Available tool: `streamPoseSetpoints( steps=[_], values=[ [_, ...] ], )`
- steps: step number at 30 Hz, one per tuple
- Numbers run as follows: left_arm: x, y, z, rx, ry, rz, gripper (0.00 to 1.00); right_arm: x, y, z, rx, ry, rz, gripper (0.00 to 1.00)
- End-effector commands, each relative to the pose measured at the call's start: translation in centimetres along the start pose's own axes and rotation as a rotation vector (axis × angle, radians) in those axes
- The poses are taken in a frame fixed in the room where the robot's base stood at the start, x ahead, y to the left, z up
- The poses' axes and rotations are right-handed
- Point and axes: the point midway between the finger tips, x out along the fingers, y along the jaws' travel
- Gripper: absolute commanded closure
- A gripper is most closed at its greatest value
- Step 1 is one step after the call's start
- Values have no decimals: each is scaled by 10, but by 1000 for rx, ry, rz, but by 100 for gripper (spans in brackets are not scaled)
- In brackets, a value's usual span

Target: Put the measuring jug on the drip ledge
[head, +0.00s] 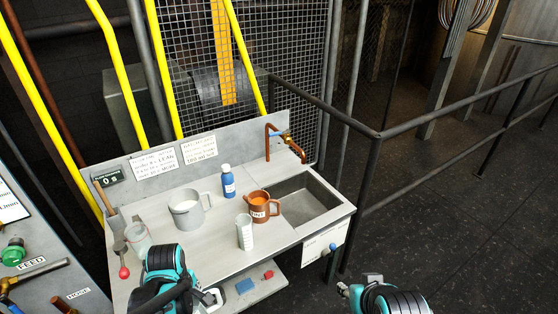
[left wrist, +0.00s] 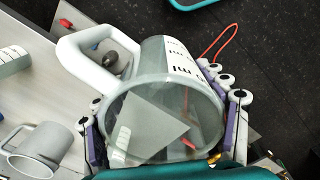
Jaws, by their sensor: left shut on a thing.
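The measuring jug (left wrist: 170,75) is a clear jug with a pale handle and "ml" print. In the left wrist view it lies between the fingers of my left gripper (left wrist: 160,108), which is shut on it. Its wide round rim faces the wrist camera. In the head view my left arm hides most of this hold at the bench's near edge. My right gripper (head: 355,285) is at the bottom right over the floor; its jaw state is unclear. A low shelf (head: 285,286) lies under the bench front; I cannot tell whether it is the drip ledge.
The bench holds a grey jug (head: 187,213), blue bottle (head: 228,184), brown jug (head: 260,207), white graduated beaker (head: 244,234) and clear vessel (head: 138,239). A sink (head: 308,204) with copper tap (head: 290,146) is at right. A blue block (head: 244,286) lies low.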

Motion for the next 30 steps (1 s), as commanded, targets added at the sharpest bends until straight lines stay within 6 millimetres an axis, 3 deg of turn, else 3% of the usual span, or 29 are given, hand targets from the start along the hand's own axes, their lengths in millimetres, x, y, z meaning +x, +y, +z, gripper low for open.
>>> streamPoseSetpoints(
  steps=[14,24,30],
  values=[
    [3,44,10,487,0,0,60,0,0,0,0,0,0,60],
    [12,101,31,1162,0,0,60,0,0,0,0,0,0,60],
    [16,119,40,1391,0,0,60,0,0,0,0,0,0,60]
  ],
)
